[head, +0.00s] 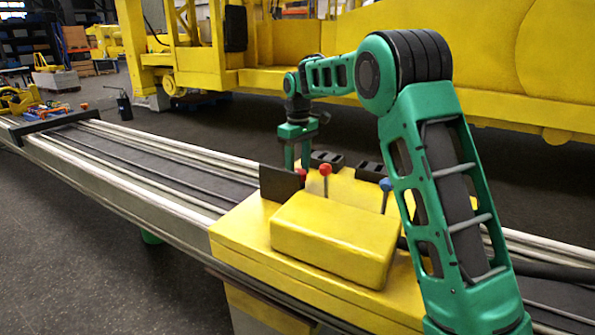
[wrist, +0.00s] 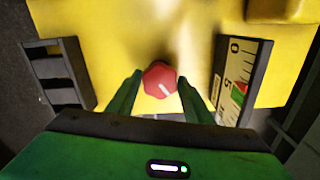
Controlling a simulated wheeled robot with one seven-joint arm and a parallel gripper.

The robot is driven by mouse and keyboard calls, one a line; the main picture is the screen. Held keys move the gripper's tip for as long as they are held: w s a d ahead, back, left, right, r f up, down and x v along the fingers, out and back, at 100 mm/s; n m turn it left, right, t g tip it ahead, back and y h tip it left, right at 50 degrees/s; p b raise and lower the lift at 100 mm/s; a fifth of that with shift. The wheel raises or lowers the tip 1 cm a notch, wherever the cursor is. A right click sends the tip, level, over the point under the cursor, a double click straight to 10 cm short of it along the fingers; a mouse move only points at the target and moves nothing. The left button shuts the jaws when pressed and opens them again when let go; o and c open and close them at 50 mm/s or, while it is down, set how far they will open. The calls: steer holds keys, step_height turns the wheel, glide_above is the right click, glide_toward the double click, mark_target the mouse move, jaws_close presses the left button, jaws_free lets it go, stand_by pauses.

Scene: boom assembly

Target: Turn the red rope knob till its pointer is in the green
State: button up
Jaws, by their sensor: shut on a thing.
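A dark-framed gauge (wrist: 228,110) right of the knob carries a pale scale with the figures 0 and 5. A small green patch (wrist: 238,96) shows on it, with a red mark (wrist: 242,87) at its upper edge. In the head view my gripper (head: 297,166) is down at the yellow console, with a bit of red (head: 302,173) beside its fingers.
The yellow console (head: 240,225) bears a red-topped lever (head: 325,170), a blue-topped lever (head: 385,185) and a dark upright plate (head: 280,185) close to my gripper. A black slotted block (wrist: 58,75) stands left of the knob. A long railed boom (head: 130,175) stretches away to the left.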

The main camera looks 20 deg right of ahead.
mark_target(299, 171)
steer(key=shift+d+m, duration=0.2)
steer(key=shift+m, duration=2.1)
steer(key=shift+d, duration=0.1)
steer(key=o, duration=1)
steer(key=shift+o, duration=0.2)
steer(key=shift+a+r, duration=0.15)
steer(key=shift+a, duration=0.05)
step_height(299, 171, up, 10)
steer(key=shift+r, duration=0.2)
steer(key=shift+w+d, duration=0.1)
